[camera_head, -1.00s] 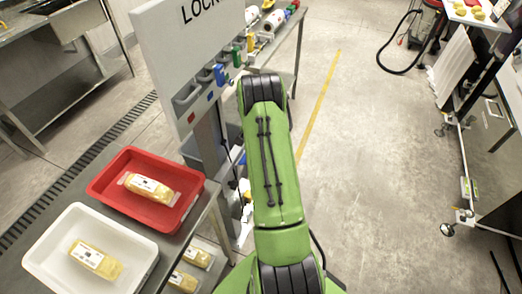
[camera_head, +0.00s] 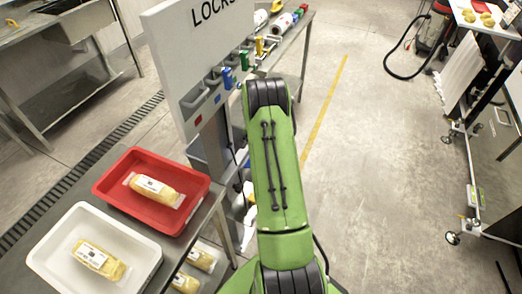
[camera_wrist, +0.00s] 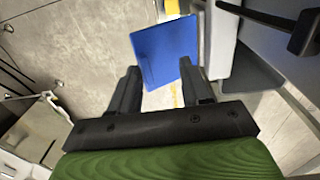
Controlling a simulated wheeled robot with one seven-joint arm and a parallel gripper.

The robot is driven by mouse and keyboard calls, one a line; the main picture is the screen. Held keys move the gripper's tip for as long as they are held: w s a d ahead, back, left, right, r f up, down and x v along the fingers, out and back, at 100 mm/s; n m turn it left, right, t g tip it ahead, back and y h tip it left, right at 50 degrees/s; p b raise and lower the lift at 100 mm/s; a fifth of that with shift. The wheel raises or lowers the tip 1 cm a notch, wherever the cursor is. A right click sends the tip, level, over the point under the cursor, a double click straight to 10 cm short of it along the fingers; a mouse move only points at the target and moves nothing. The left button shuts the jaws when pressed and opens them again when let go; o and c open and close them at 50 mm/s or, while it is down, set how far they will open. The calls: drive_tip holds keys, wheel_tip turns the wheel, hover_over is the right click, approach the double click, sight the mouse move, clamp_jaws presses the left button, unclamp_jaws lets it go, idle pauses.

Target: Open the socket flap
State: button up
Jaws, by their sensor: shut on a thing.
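A flat blue flap (camera_wrist: 164,52) shows in the wrist view, standing out beside a pale grey housing (camera_wrist: 222,48). I take it to be the socket flap. My gripper (camera_wrist: 160,68) has its two dark fingers on either side of the flap's near part and is shut on it. The exact contact is hard to see. In the head view, my green arm hides the gripper and the flap.
A white lock board (camera_head: 190,50) with coloured padlocks stands left of my arm. A red tray (camera_head: 108,188) and a white tray (camera_head: 40,262) with packs sit on a steel table.

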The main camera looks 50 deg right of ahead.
drive_tip(key=shift+w+a+f, duration=0.1)
drive_tip(key=shift+w+a, duration=0.1)
drive_tip(key=shift+a, duration=0.05)
